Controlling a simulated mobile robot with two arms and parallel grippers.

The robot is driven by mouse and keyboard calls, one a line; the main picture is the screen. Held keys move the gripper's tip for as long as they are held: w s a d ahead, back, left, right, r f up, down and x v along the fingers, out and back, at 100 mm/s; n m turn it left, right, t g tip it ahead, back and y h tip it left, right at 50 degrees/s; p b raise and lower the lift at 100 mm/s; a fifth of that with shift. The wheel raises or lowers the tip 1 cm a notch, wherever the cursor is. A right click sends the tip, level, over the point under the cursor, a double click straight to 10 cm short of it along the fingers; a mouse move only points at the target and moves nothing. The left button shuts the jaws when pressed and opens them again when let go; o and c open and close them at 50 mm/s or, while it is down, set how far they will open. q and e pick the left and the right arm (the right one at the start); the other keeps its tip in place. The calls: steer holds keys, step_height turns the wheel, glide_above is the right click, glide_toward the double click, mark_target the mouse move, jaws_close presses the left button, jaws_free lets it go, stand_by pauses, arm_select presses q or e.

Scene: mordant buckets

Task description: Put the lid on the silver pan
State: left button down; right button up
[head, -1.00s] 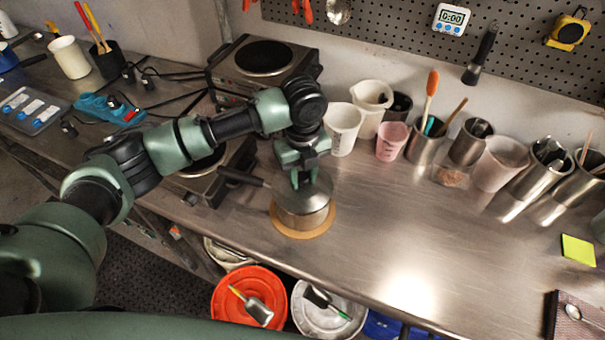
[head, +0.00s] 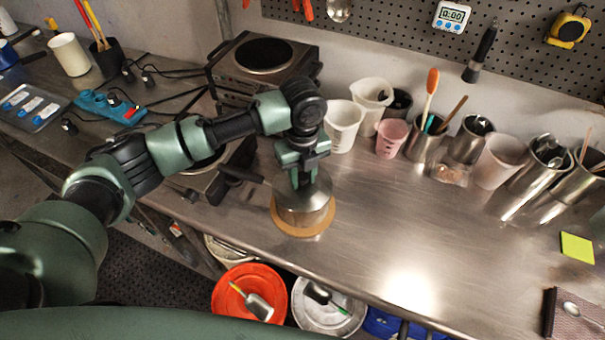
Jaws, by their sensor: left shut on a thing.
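The silver pan (head: 305,219) stands on a round tan trivet (head: 304,235) on the steel counter, its dark handle (head: 240,175) pointing left toward the hot plates. The lid (head: 315,190) is a silver disc at the top of the pan, close over its rim. I cannot tell whether it rests fully on the rim. My left gripper (head: 301,184) comes down from above and is shut at the middle of the lid; its fingers hide the knob. My right gripper is not in view.
Two hot plates, one at the back (head: 264,56), stand left of the pan. White beakers (head: 343,125), a pink cup (head: 391,138) and steel tool holders line the wall. The counter (head: 420,235) right of the pan is clear. Buckets, one with an orange lid (head: 250,292), stand below the front edge.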

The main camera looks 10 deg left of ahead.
arm_select(q)
steer(key=c, duration=1)
jaws_free()
step_height(320, 180, up, 8)
steer(key=shift+f+b, duration=0.15)
steer(key=shift+b, duration=1.05)
